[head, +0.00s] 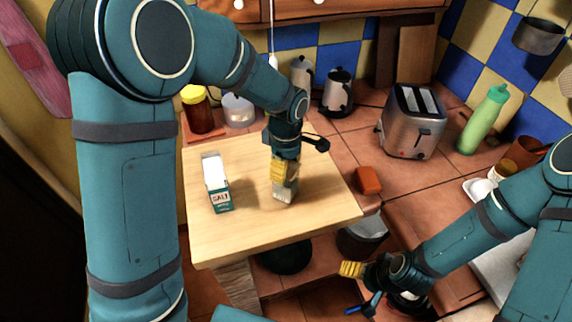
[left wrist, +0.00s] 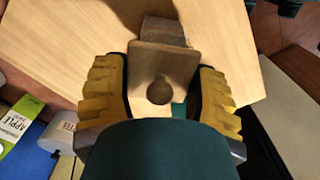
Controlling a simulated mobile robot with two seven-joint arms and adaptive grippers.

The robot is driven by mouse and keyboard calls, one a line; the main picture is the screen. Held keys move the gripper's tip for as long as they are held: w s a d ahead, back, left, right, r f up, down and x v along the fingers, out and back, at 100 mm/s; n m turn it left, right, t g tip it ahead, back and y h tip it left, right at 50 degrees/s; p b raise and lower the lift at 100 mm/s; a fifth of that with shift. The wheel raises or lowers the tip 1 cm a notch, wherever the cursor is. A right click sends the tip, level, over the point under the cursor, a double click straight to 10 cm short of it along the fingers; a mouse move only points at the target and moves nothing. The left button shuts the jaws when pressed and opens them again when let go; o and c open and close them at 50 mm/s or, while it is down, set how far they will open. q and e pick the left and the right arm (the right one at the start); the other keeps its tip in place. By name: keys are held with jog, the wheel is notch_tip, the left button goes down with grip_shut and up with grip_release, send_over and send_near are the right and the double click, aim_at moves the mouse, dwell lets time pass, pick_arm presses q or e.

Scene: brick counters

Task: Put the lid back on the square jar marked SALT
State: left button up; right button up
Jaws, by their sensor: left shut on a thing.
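The jar marked SALT (head: 220,203) stands on the left part of the wooden board in the head view. It is white above and teal around its lettering, and I see no lid on it. My left gripper (head: 285,178) is to its right, over the middle of the board, pointing down and shut on the lid (head: 284,195). In the left wrist view the lid (left wrist: 160,60) is a brownish square plate with a round knob, between the yellow fingers (left wrist: 160,95). My right gripper (head: 354,271) is low at the board's right, its opening unclear.
The wooden board (head: 235,243) is otherwise bare. A red-brown block (head: 368,180) lies right of it. A toaster (head: 413,125), green bottle (head: 482,120), kettle (head: 338,93) and yellow-lidded jar (head: 197,112) stand behind.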

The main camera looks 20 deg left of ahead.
pick_arm(q)
jog(key=o, duration=1.1)
jog(key=shift+o, duration=0.2)
jog(key=shift+r, duration=0.1)
jog(key=shift+r+p, duration=2.85)
jog(key=shift+r, duration=0.6)
grip_shut()
